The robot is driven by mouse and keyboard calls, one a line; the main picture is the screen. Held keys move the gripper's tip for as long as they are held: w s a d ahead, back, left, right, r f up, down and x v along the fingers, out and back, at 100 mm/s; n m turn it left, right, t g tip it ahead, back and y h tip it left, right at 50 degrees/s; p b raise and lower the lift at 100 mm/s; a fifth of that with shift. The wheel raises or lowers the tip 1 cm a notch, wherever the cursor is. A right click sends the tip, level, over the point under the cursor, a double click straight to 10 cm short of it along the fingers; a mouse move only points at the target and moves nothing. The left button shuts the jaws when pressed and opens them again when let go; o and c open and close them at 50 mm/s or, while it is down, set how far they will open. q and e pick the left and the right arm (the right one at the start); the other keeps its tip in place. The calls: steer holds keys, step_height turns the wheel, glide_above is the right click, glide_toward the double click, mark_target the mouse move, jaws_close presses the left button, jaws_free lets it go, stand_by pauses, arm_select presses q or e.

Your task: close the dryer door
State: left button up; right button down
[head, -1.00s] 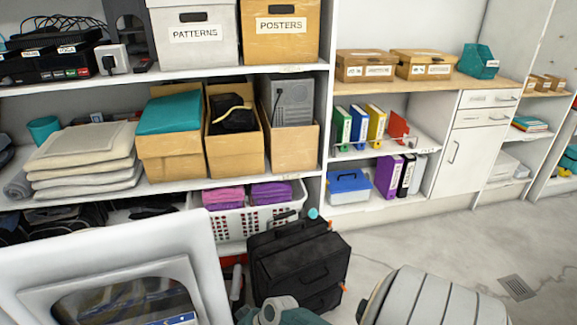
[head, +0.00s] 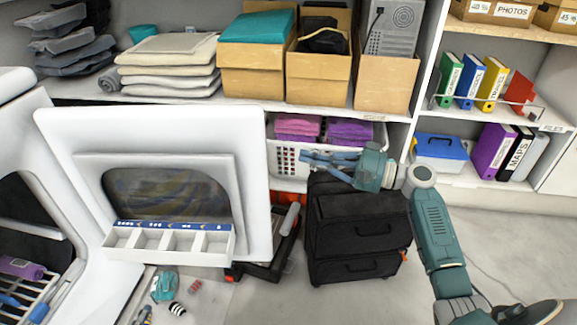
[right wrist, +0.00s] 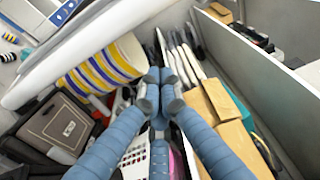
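The white dryer door (head: 252,180) with a dark window stands open in the head view, its broad face toward me. The dryer body (head: 30,130) is at the far left, with its opening partly in view. My right gripper (head: 306,158) is just right of the door's upper right edge, above the black case, apart from the door as far as I can tell. In the right wrist view its fingers (right wrist: 160,78) meet at the tips with nothing visible between them. A long white edge, apparently the door (right wrist: 85,52), runs across the upper left there. My left gripper is not in view.
A compartment tray (head: 170,255) is at the door's lower front. Small items (head: 168,288) lie on the floor below. A black case (head: 355,235) stands right of the door, near a white basket (head: 287,160) of purple cloths.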

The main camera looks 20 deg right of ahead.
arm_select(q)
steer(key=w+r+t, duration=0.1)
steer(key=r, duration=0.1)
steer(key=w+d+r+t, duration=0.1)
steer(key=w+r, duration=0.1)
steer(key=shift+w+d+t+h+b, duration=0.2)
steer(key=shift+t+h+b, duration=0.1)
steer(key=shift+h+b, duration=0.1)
arm_select(e)
steer(key=w+a, duration=0.3)
steer(key=a, duration=0.5)
steer(key=shift+w+a, duration=0.15)
steer(key=shift+a, duration=0.2)
